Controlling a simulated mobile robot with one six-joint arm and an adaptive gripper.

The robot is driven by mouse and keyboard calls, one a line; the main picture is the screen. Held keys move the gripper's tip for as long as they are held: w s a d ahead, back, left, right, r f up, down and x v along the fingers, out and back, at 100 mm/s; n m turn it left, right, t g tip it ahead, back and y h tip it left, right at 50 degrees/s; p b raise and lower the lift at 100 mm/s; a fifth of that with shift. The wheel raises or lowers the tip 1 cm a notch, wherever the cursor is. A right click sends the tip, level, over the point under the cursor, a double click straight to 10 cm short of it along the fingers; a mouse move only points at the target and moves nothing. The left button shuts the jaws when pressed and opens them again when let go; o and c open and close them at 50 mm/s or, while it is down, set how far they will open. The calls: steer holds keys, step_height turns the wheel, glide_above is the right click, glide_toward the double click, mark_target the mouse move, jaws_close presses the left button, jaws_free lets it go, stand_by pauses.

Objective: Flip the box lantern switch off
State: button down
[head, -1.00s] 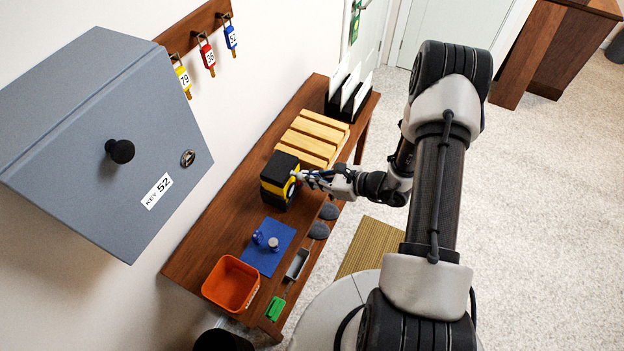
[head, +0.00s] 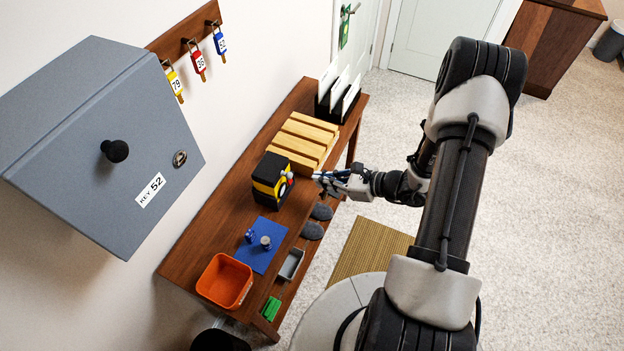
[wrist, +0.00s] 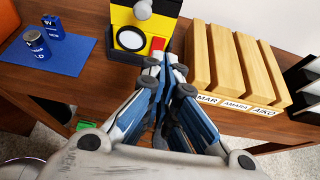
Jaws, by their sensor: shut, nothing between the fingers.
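The box lantern (head: 270,178) is a black and yellow box standing on the wooden table. In the wrist view the lantern (wrist: 128,15) shows a yellow front with a round white lens, a grey knob-like part above it and a red patch (wrist: 157,44) at the lower right. I cannot tell the switch's position for sure. My gripper (head: 318,176) is just right of the lantern in the head view, apart from it. In the wrist view my gripper's fingers (wrist: 164,68) are shut and empty, in front of the lantern's lower right.
A slatted wooden rack (head: 305,138) with name labels stands close beside the lantern. A grey key cabinet (head: 95,140) hangs on the wall.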

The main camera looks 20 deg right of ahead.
steer(key=s+d+r+p, duration=0.1)
steer(key=s+d+r, duration=0.2)
steer(key=r, duration=0.1)
steer(key=shift+d, duration=0.25)
stand_by(0.3)
steer(key=s+a+r+n+g+h, duration=0.1)
steer(key=s+a+r+n+g, duration=0.3)
steer(key=a+r+n, duration=0.3)
steer(key=s+a+r+n+g, duration=0.3)
steer(key=a+r+n, duration=0.3)
steer(key=r, duration=0.4)
steer(key=s+d+r+n+t+h, duration=0.2)
steer(key=s+r+n+h, duration=0.6)
steer(key=n, duration=0.5)
steer(key=shift+s+d+r+n+t+h, duration=0.4)
steer(key=shift+s+r, duration=0.8)
steer(key=shift+s, duration=0.6)
steer(key=shift+d, duration=0.1)
